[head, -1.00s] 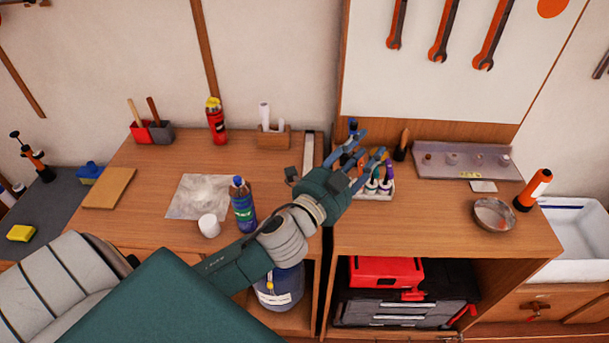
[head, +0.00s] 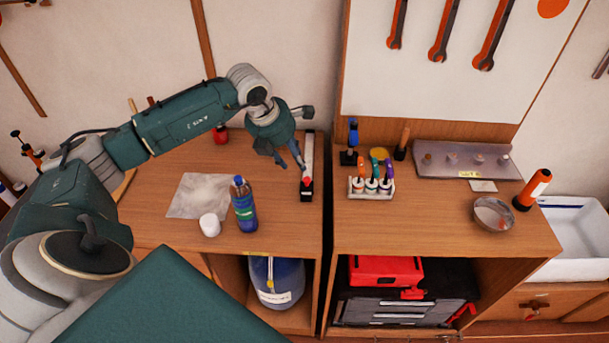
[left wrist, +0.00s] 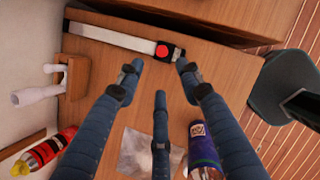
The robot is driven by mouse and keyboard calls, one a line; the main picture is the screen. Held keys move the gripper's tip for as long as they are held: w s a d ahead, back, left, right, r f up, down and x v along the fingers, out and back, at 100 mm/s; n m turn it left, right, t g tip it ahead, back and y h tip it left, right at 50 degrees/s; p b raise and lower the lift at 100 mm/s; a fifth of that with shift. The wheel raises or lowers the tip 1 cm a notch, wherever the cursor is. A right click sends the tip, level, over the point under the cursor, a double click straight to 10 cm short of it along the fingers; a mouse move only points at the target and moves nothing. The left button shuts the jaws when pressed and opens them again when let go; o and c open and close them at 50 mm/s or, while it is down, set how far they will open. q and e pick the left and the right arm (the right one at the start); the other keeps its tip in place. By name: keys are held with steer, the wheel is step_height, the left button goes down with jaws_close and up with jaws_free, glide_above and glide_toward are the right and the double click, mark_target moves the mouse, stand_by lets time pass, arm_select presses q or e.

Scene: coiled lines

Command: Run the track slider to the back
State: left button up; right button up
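The track (head: 309,150) is a pale, narrow rail lying front to back near the right edge of the left bench. Its slider (head: 307,187) is a black block with a red button, at the front end of the rail. In the left wrist view the slider (left wrist: 166,50) sits just beyond my fingertips, and the track (left wrist: 110,37) runs off to the left. My left gripper (head: 290,163) is above the bench, just left of the track. Its blue fingers (left wrist: 157,72) are spread, with nothing between them. My right gripper is not in view.
A blue bottle (head: 244,205), white cup (head: 210,225) and grey sheet (head: 197,195) are left of the track. A rack of coloured-handled tools (head: 371,190) stands on the right bench, across a narrow gap. A wooden holder (left wrist: 77,77) stands near the track's back end.

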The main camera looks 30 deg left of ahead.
mark_target(307, 179)
arm_select(q)
steer(key=p+x, duration=0.3)
steer(key=x, duration=0.5)
steer(key=shift+w+d+f, duration=0.15)
steer(key=shift+d+f, duration=0.05)
steer(key=shift+f, duration=0.15)
steer(key=shift+x, duration=0.8)
jaws_close()
